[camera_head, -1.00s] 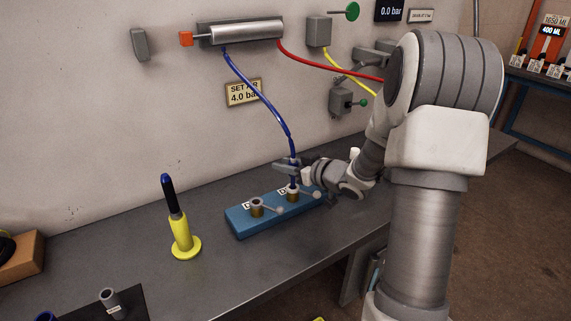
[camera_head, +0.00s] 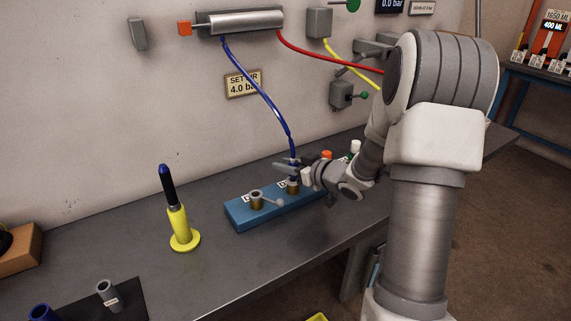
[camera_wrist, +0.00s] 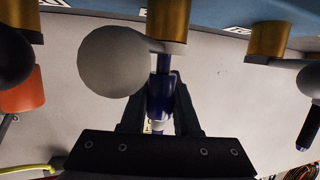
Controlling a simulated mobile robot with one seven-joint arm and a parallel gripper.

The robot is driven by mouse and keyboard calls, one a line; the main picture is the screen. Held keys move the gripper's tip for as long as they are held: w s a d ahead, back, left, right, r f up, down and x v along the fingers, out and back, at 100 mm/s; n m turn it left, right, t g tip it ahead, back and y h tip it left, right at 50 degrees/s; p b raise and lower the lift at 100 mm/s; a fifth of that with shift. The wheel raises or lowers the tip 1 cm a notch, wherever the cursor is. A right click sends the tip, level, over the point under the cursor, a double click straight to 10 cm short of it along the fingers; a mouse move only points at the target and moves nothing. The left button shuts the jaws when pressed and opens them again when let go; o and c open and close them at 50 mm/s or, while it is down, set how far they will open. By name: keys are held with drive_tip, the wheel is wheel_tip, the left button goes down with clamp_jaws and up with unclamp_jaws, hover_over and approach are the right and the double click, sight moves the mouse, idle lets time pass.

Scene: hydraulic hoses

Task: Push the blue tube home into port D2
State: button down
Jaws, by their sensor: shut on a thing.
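The blue tube (camera_head: 262,90) hangs from the metal cylinder on the wall down to my gripper (camera_head: 291,164). In the wrist view my gripper (camera_wrist: 159,100) is shut on the tube's lower end (camera_wrist: 161,98), a finger on each side. The tube's narrow tip meets the mouth of a brass port (camera_wrist: 168,22) on the blue block (camera_head: 238,218); how deep it sits cannot be told. In the head view this is the right-hand visible port (camera_head: 292,187). The labels start with D, but their numbers are unreadable.
Another brass port (camera_head: 257,200) with a ball-ended lever stands to the left. A grey ball (camera_wrist: 113,61) is close beside the held port. A yellow stand (camera_head: 180,228) holds a dark tool farther left. An orange cap (camera_head: 327,155) is just behind my gripper.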

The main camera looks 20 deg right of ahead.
drive_tip(key=c, duration=0.6)
unclamp_jaws()
drive_tip(key=p+v, duration=0.3)
drive_tip(key=v, duration=1.4)
drive_tip(key=shift+s+d+r, duration=0.15)
drive_tip(key=shift+s+d, duration=0.05)
